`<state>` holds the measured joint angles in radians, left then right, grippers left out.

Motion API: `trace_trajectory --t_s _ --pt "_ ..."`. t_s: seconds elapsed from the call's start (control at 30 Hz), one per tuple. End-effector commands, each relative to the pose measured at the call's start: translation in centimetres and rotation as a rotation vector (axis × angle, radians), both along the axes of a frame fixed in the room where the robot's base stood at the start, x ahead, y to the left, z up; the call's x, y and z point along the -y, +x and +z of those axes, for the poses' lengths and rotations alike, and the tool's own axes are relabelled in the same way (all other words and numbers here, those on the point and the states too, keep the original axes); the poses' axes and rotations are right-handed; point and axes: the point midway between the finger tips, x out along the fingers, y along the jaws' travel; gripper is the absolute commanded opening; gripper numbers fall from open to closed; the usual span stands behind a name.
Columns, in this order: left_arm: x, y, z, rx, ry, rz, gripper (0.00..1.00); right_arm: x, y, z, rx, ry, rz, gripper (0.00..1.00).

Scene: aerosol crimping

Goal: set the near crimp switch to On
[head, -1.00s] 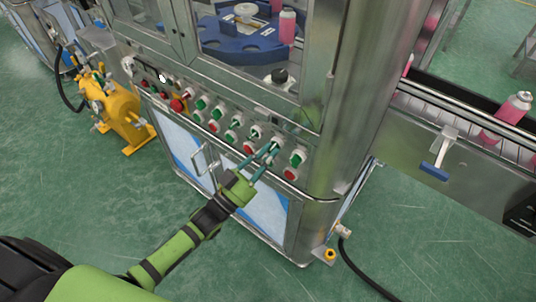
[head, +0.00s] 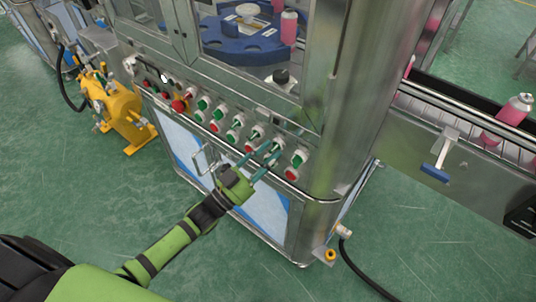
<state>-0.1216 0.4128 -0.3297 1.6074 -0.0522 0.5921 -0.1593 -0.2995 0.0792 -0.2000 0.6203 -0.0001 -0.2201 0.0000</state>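The crimp machine's slanted control panel carries a row of switches with green and red parts on white bases. The labels are too small to read, so I cannot tell for certain which is the near crimp switch. The switch in front of my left gripper (head: 273,150) is the second from the right end (head: 277,144); the fingers partly cover it. My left gripper is open, its two teal fingers apart and pointing up at this switch. I cannot tell whether they touch it, nor how its knob is turned. My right gripper is not in view.
Another switch (head: 301,156) sits close to the right, and more (head: 239,121) lie to the left. A red knob (head: 179,105) stands further left. A metal rail runs below the panel. A conveyor with a pink can (head: 508,120) is at right, a yellow pump (head: 122,105) at left.

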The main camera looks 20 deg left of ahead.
Motion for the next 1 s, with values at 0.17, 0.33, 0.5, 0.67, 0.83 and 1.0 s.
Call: trace_trajectory --t_s 0.17,0.33,0.5,0.67,0.83,1.0 --pt "0.0 0.0 0.0 -0.001 -0.002 0.0 0.4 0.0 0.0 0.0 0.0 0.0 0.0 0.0" --pt "-0.1 -0.2 -0.1 -0.002 -0.003 0.0 0.4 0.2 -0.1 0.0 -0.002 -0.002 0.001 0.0" --pt "-1.1 -1.8 -0.8 -0.006 -0.003 0.0 0.4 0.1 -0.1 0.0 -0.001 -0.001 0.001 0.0" --pt "-2.8 -4.5 -2.0 -0.006 -0.001 0.0 0.4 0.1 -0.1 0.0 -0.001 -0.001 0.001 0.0" --pt "-4.5 -7.3 -3.1 -0.005 0.0 0.0 0.4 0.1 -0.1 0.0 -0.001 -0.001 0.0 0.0" --pt "-5.7 -9.0 -3.8 -0.003 -0.002 0.0 0.4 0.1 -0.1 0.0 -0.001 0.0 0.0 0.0"
